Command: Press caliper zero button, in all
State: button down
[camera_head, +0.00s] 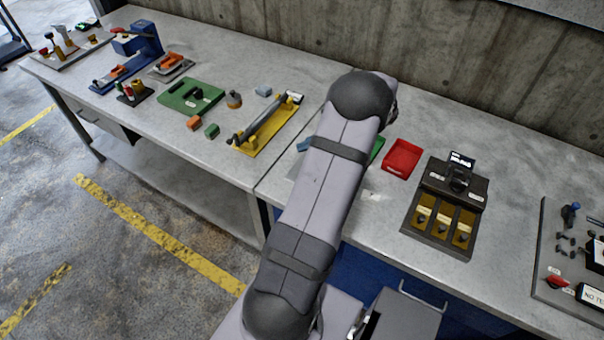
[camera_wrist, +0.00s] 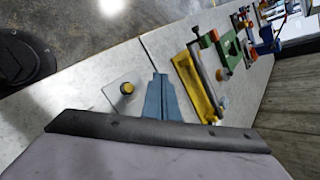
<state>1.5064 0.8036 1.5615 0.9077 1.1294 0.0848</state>
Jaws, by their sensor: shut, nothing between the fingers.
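The caliper (camera_head: 268,119) is a long grey bar lying along a yellow tray (camera_head: 244,146) on the bench, left of my arm in the head view. A small dark-and-white block (camera_head: 293,97) at its far end looks like the display; the zero button is too small to make out. In the wrist view the caliper (camera_wrist: 203,88) and yellow tray (camera_wrist: 186,76) lie right of my gripper (camera_wrist: 160,76). Its blue fingers are together, empty and apart from the tray. In the head view my arm hides most of the gripper; only a blue bit (camera_head: 303,145) shows.
A grey plate with a yellow knob (camera_wrist: 127,88) lies left of my fingers in the wrist view. A green tray (camera_head: 190,97) and small blocks lie left of the yellow tray. A red bin (camera_head: 402,158) and a dark fixture (camera_head: 447,205) stand right of my arm. A concrete wall backs the bench.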

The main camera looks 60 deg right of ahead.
dwell(0.4)
jog(key=shift+f+b, duration=3.1)
jog(key=shift+f, duration=1.3)
jog(key=shift+f, duration=0.1)
jog(key=shift+f+b, duration=0.35)
jog(key=shift+f+b, duration=0.4)
jog(key=shift+f, duration=0.1)
jog(key=shift+r, duration=0.2)
jog(key=shift+r+p, duration=0.6)
jog(key=shift+r, duration=0.15)
jog(key=shift+r+p, duration=1.7)
jog(key=shift+r, duration=0.8)
